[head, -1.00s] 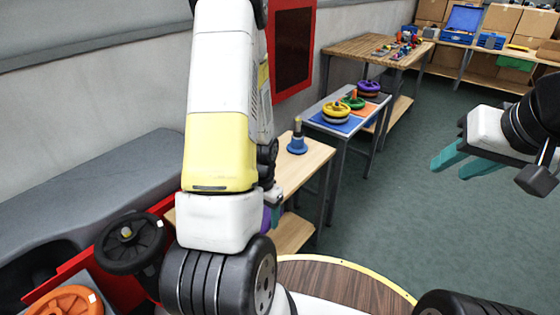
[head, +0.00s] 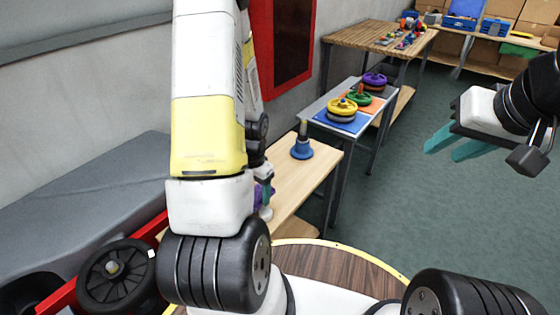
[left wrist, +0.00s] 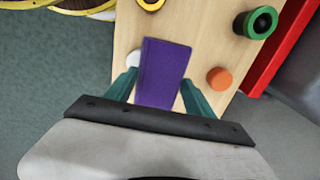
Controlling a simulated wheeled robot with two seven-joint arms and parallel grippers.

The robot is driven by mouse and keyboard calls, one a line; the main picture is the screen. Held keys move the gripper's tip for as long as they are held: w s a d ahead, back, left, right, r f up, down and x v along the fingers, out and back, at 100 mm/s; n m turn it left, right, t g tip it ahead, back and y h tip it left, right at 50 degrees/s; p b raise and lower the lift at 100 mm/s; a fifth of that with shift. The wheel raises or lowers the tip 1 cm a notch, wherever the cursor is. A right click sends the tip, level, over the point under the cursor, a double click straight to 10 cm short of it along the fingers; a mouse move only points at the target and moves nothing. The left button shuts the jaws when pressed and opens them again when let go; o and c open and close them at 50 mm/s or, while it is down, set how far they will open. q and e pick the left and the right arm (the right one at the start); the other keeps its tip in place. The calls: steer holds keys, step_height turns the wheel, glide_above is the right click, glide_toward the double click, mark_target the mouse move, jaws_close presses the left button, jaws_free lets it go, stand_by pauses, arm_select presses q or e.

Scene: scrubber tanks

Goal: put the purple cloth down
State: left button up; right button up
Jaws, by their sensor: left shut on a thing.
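The purple cloth (left wrist: 163,72) is a flat, stiff-looking rectangle between the teal fingers of my left gripper (left wrist: 160,92) in the left wrist view. The gripper is shut on it, over a light wooden table (left wrist: 185,25). Whether the cloth touches the table I cannot tell. In the head view my arm hides most of the left gripper (head: 266,178), and only a bit of the cloth (head: 258,195) shows beside the table. My right gripper (head: 455,147) is at the right, over the floor, with its teal fingers apart and empty.
On the wooden table are an orange cylinder (left wrist: 219,78), a green ring piece (left wrist: 256,22), a white round piece (left wrist: 133,59) partly hidden by the cloth, and a blue-based peg (head: 302,149). A grey table with ring stacks (head: 341,109) stands beyond. Floor at right is clear.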

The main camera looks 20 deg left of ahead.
arm_select(q)
steer(key=w, duration=0.8)
steer(key=w+f, duration=0.1)
steer(key=w, duration=0.3)
steer(key=shift+a+f, duration=0.1)
steer(key=shift+a, duration=0.3)
steer(key=shift+s+f, duration=0.1)
steer(key=shift+f, duration=1.65)
steer(key=shift+f, duration=0.15)
steer(key=o, duration=1.4)
